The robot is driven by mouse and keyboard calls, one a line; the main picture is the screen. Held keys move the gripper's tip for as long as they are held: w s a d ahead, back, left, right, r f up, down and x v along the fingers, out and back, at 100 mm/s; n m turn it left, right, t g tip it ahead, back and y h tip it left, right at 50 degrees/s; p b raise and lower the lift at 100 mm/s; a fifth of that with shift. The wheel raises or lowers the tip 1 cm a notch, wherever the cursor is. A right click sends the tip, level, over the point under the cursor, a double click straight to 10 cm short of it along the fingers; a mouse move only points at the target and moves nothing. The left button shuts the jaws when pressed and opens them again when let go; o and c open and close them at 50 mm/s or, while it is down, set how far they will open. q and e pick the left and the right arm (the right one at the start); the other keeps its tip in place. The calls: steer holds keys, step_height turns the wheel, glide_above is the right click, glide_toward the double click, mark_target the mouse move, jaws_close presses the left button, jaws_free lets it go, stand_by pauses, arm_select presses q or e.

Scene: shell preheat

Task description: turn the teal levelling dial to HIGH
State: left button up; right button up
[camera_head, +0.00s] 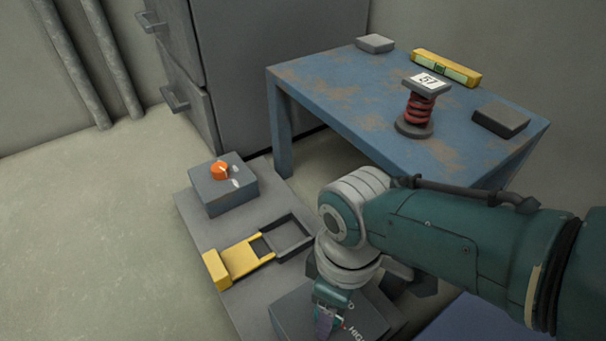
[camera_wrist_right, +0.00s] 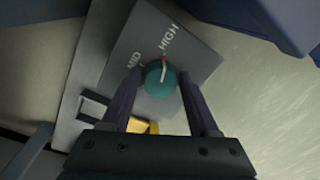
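The teal levelling dial (camera_wrist_right: 159,78) sits on a grey box (camera_wrist_right: 190,52) in the right wrist view. Its white pointer with a red tip points towards the HIGH lettering (camera_wrist_right: 171,38); the MID lettering (camera_wrist_right: 133,62) is to the left. My right gripper (camera_wrist_right: 160,82) has its two fingers on either side of the dial, with what looks like a narrow gap on each side. In the head view my right gripper (camera_head: 326,320) is over the dark grey box (camera_head: 292,308) at the bottom edge, and the dial is hidden. My left gripper is not in view.
Beyond the box stand a yellow slider (camera_head: 240,258) in a dark frame and a grey box with an orange dial (camera_head: 219,170). A blue table (camera_head: 350,100) stands behind, holding a red spring (camera_head: 419,108) with a 57 label and a yellow level (camera_head: 445,68). Floor at left is clear.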

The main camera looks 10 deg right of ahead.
steer(key=o, duration=0.3)
step_height(320, 180, up, 10)
steer(key=p, duration=0.9)
steer(key=shift+w+d, duration=0.25)
steer(key=shift+w, duration=0.05)
